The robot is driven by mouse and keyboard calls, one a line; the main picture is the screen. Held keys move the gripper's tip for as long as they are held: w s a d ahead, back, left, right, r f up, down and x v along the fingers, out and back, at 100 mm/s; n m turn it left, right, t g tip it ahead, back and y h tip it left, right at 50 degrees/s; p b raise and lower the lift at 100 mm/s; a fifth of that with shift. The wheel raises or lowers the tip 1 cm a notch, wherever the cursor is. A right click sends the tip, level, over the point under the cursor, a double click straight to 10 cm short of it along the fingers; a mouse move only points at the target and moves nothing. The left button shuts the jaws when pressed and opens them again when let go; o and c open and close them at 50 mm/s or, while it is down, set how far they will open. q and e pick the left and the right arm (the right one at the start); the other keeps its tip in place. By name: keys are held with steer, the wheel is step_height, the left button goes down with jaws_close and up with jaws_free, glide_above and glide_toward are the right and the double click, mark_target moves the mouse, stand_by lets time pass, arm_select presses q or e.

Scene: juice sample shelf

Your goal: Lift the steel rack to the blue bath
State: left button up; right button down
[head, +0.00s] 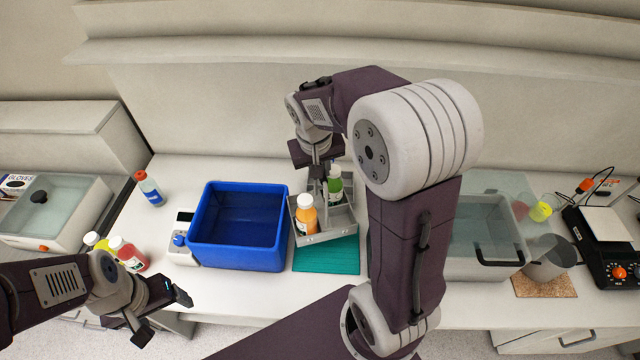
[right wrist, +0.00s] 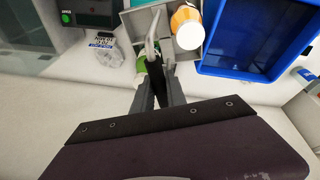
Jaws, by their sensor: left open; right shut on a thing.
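The steel rack (head: 343,223) is a grey open carrier holding an orange juice bottle (head: 306,215) and a green one (head: 335,184). It is over the back of a teal mat (head: 327,259), just right of the blue bath (head: 238,261); whether it touches the mat is unclear. My right gripper (head: 319,178) is shut on the rack's upright handle from above. The right wrist view shows the fingers (right wrist: 158,85) at the handle, with the blue bath (right wrist: 250,42) beside the rack. The bath's inside looks empty of bottles. My left gripper (head: 164,313) is open and empty at the front left.
A blue-labelled bottle with a red cap (head: 149,188) stands left of the bath. Red (head: 128,254) and yellow (head: 97,241) bottles stand near my left arm. A clear-lidded grey bath (head: 480,266), a beaker (head: 548,259) and a scale (head: 606,240) are at right.

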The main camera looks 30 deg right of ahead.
steer(key=shift+r, duration=2.75)
steer(key=shift+w, duration=0.1)
steer(key=w+a+p, duration=0.3)
steer(key=w+a, duration=0.2)
steer(key=a, duration=0.5)
steer(key=shift+w+a+p, duration=0.3)
steer(key=shift+w+a, duration=0.05)
steer(key=shift+w, duration=0.05)
steer(key=shift+f, duration=0.1)
